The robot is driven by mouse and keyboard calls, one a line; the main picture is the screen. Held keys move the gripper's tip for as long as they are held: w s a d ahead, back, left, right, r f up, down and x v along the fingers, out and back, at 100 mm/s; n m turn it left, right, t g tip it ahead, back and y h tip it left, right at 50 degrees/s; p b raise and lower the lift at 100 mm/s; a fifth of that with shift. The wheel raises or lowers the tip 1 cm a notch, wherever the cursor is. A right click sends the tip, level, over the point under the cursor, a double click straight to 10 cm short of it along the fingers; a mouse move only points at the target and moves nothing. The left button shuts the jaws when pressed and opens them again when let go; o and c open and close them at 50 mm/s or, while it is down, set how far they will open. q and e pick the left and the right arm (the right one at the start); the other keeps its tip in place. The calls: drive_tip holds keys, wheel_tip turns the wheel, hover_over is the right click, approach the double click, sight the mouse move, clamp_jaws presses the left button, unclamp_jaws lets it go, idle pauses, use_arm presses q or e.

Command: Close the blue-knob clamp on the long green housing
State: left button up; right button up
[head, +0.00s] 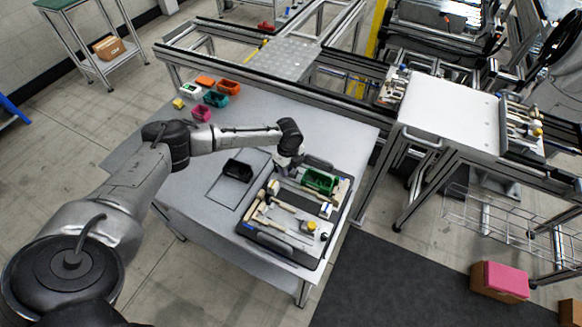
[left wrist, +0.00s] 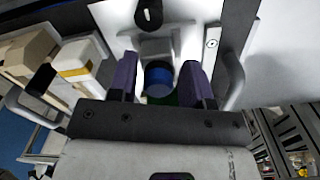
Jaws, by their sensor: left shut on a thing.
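The long green housing (head: 318,181) sits in the dark pallet fixture (head: 270,240) on the grey table, near its upper right end. My left gripper (head: 295,163) is at the upper end of the fixture, just left of the housing. A sliver of green shows below the knob. The rest of the clamp is largely hidden by the gripper. My right gripper is out of view.
A black bin (head: 237,170) stands on the table left of the fixture. Several coloured bins, including a teal one (head: 216,99), stand at the table's back left. Pale clamp blocks (left wrist: 75,62) lie beside the gripper in the left wrist view.

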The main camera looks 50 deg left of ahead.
use_arm(q)
drive_tip(key=shift+d, duration=0.2)
drive_tip(key=shift+d+r, duration=0.1)
drive_tip(key=shift+w+d+p, duration=0.4)
drive_tip(key=shift+d+p, duration=0.1)
drive_tip(key=shift+d, duration=0.3)
drive_tip(key=o, duration=0.4)
drive_tip(key=shift+w+d, duration=0.1)
drive_tip(key=shift+o, duration=0.3)
drive_tip(key=shift+a, duration=0.2)
